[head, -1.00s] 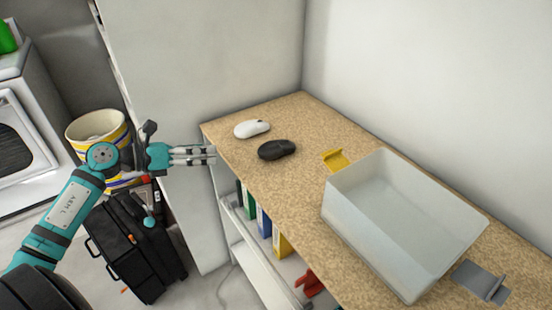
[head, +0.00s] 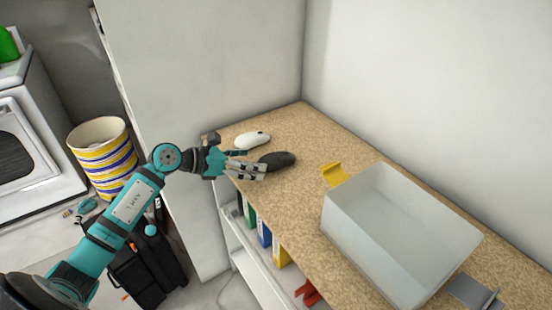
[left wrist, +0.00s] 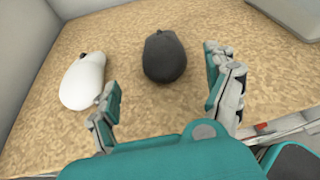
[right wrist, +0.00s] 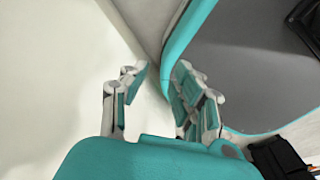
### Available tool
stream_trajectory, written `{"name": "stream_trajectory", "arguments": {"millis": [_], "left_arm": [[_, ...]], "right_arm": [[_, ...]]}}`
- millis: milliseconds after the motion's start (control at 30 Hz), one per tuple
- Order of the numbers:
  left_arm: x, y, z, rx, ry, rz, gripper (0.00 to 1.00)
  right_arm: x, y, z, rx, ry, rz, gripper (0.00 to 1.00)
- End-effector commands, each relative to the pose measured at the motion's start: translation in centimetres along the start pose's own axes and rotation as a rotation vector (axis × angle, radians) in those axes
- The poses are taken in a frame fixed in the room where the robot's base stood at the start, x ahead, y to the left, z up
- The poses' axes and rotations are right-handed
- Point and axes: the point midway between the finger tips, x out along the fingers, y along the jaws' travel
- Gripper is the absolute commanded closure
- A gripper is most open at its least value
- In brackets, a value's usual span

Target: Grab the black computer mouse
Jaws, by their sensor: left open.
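The black computer mouse (head: 279,161) lies on the speckled shelf top (head: 290,205), right beside my left gripper's fingertips in the head view. A white mouse (head: 252,140) lies just behind and left of it. My left gripper (head: 246,170) is open at the shelf's front edge. In the left wrist view the black mouse (left wrist: 164,57) sits ahead, between the lines of the two spread fingers (left wrist: 165,97), and the white mouse (left wrist: 83,80) is beyond the left finger. My right gripper (right wrist: 160,95) shows in its wrist view with its fingers apart and nothing between them.
A translucent box (head: 395,235) stands on the right of the shelf top, with a yellow holder (head: 333,174) and a grey holder (head: 474,292) beside it. Walls close off the back. Binders (head: 264,235) stand on the shelf below.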

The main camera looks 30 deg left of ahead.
Motion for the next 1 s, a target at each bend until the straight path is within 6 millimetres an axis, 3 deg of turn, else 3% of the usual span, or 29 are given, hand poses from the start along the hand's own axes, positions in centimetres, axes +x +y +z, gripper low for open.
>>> {"name": "stream_trajectory", "arguments": {"millis": [167,300,600,1000], "left_arm": [[2.5,-0.6,0.8,-0.004,-0.005,-0.004,0.14],[4.3,-0.5,0.5,-0.003,-0.004,-0.002,0.14],[4.9,-0.5,0.3,-0.001,-0.001,-0.001,0.14],[4.9,-0.5,0.3,-0.001,-0.001,-0.001,0.65]], "right_arm": [[-1.7,0.0,-0.2,0.0,0.0,-0.001,0.71],[-1.9,-0.1,-0.2,0.0,0.0,-0.002,0.71],[-1.9,-0.1,-0.2,0.0,0.0,-0.002,0.71],[-1.9,-0.2,-0.2,0.001,-0.001,-0.003,0.71]]}}
